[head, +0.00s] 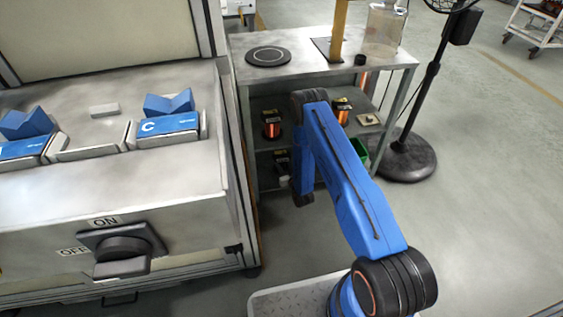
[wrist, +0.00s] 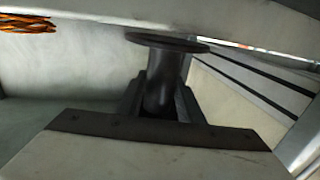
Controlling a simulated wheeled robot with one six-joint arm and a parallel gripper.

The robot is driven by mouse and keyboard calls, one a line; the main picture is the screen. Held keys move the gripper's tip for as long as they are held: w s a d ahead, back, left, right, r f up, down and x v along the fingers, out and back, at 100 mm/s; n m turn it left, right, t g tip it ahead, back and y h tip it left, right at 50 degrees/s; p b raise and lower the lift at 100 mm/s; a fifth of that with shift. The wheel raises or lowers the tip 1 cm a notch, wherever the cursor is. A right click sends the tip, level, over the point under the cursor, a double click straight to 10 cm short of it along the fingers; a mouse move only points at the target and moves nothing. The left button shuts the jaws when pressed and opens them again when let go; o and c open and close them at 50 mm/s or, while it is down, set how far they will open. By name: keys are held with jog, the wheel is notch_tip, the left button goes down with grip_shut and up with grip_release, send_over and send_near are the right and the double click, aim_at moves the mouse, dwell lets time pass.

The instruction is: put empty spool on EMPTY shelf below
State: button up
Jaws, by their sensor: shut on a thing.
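The empty spool (wrist: 163,78) is dark, with a bare core and a wide round flange on top, and stands about upright in the wrist view. My gripper (wrist: 160,105) is shut around its core below the flange. The lower end of the spool is hidden by the gripper body. In the head view my arm reaches down to the lower level of the shelf unit (head: 243,118), and its wrist covers most of the gripper and spool. The underside of a shelf board (wrist: 230,15) lies close above the flange. I cannot tell whether the spool touches the lower shelf.
Spools with copper wire, one at left (head: 271,127) and one at right (head: 342,110), stand on the middle shelf. A green bin (head: 361,150) is at the lower right. Shelf posts and a fan stand (head: 405,155) are near the arm. Copper wire (wrist: 26,23) shows upper left in the wrist view.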

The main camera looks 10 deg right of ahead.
jog(key=shift+f, duration=0.45)
jog(key=o, duration=1.2)
jog(key=shift+o, duration=0.2)
